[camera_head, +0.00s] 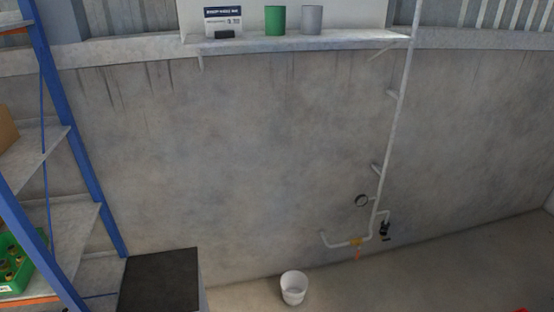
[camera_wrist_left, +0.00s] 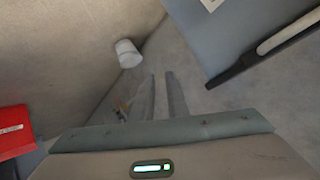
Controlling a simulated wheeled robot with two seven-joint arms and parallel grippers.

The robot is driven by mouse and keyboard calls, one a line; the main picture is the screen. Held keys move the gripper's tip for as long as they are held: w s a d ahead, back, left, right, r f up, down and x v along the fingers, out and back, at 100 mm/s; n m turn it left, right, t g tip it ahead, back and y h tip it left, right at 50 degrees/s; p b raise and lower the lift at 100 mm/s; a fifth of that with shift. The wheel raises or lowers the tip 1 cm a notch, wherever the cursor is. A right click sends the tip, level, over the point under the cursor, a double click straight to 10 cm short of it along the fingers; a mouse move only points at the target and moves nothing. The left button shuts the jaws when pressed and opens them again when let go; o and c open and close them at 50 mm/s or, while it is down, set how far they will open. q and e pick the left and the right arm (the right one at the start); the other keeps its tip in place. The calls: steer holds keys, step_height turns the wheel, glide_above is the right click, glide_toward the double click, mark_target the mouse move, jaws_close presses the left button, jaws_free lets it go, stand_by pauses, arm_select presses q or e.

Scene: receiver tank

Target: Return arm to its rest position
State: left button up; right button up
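No arm or gripper of mine shows in the head view. My left gripper (camera_wrist_left: 165,78) shows in the left wrist view, with its two grey fingers apart and a narrow gap between them. Nothing shows between the fingers. Beyond them is the floor, with a white bucket (camera_wrist_left: 128,53) up and to the left, apart from the fingers. The bucket also stands upright on the floor by the wall in the head view (camera_head: 293,288). My right gripper is in neither view.
A white pipe (camera_head: 396,110) with a valve runs down the wall. A blue rack (camera_head: 85,190) and black-topped box (camera_head: 160,280) stand left. A wall shelf (camera_head: 295,42) bears green and grey cups. A red object (camera_wrist_left: 16,132) and a blue-grey panel (camera_wrist_left: 225,35) flank the left gripper.

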arm_select(q)
steer(key=s+f+n+g, duration=0.1)
steer(key=s+f+g, duration=0.2)
steer(key=s, duration=1.4)
steer(key=s+f+n+g+y+b, duration=0.1)
steer(key=s+f+n+g, duration=0.1)
steer(key=s+f, duration=0.9)
steer(key=s+f+n+g+y+b, duration=0.1)
steer(key=s+f+g, duration=0.3)
steer(key=s, duration=2.1)
step_height(320, 180, down, 3)
steer(key=shift+a+n+g, duration=0.4)
steer(key=shift+n, duration=0.1)
